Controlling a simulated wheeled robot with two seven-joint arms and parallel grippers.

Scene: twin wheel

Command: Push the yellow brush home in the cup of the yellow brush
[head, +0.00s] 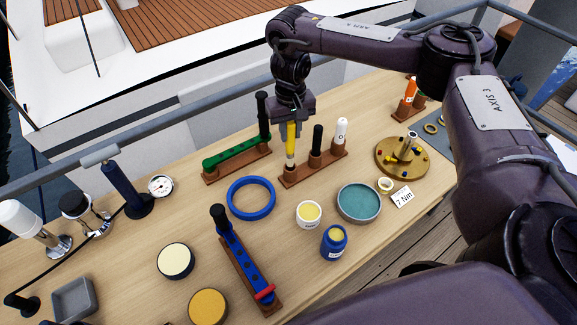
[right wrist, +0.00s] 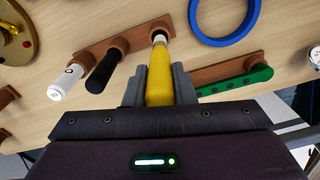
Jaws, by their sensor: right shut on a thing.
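My right gripper (head: 291,118) is shut on the yellow brush (head: 291,136) and points down at the left end of a brown wooden rack. The brush is roughly upright, with its pale lower end at the cup of the yellow brush (head: 290,173). In the right wrist view the yellow brush (right wrist: 160,78) lies between the fingers of the right gripper (right wrist: 160,92), and its narrow end meets the cup (right wrist: 158,36). How deep the end sits in the cup is unclear. My left gripper is not in view.
A black brush (head: 317,138) and a white brush (head: 341,132) stand in the same rack's other cups. A green strip rack (head: 237,158) with a black post is close on the left. A blue ring (head: 251,198), white jar (head: 309,214) and teal dish (head: 359,202) lie in front.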

